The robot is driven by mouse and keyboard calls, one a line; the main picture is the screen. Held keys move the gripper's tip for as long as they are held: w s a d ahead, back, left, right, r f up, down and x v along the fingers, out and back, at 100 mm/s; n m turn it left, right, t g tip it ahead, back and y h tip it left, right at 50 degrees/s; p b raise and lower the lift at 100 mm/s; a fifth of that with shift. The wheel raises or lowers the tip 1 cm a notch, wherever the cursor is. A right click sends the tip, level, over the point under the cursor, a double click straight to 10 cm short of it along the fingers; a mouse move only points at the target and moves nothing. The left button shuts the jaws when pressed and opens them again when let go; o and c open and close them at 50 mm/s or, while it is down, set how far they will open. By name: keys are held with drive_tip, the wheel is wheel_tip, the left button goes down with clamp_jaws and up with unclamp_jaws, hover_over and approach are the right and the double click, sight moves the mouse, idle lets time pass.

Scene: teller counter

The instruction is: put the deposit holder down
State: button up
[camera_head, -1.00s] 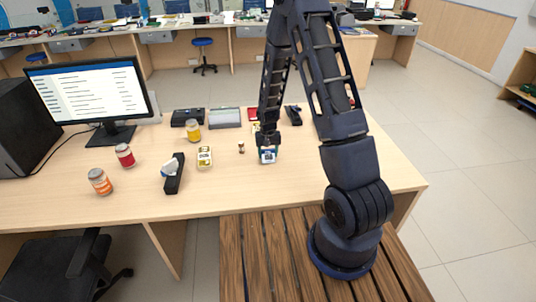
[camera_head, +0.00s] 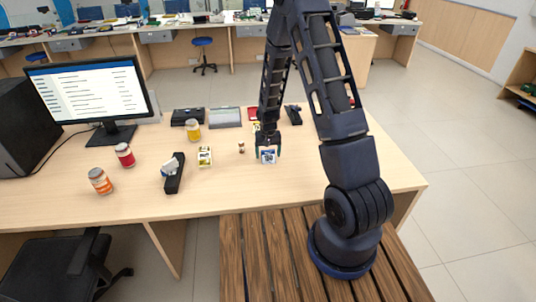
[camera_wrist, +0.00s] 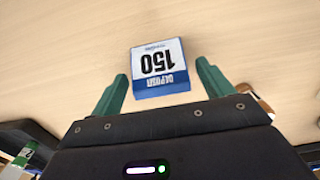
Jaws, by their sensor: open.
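The deposit holder (camera_head: 268,156) is a small blue and white block on the wooden desk, below my gripper. In the wrist view the deposit holder (camera_wrist: 160,68) shows its printed face, reading "DEPOSIT 150" upside down, and appears to rest on the desk. My gripper (camera_head: 267,150) is open around it. In the wrist view the green fingers of my gripper (camera_wrist: 162,85) stand apart on either side of the holder, with a visible gap at each side.
A small brown item (camera_head: 241,147) and a yellow-white block (camera_head: 205,157) lie to the left. Trays (camera_head: 225,118) line the back. The desk's right side is clear.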

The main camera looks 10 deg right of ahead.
wheel_tip(320, 180, up, 12)
wheel_tip(320, 180, up, 12)
drive_tip(key=t, duration=0.1)
hover_over(268, 152)
drive_tip(key=s+d, duration=0.4)
drive_tip(key=d, duration=0.1)
drive_tip(key=s+d+r+t, duration=0.1)
drive_tip(key=s+d+r, duration=0.3)
drive_tip(key=s+r, duration=0.5)
drive_tip(key=s+d+r+t, duration=0.2)
drive_tip(key=s+d+r, duration=0.3)
drive_tip(key=s+r, duration=0.4)
drive_tip(key=s, duration=0.7)
drive_tip(key=shift+d+r+t, duration=0.3)
drive_tip(key=shift+r, duration=0.1)
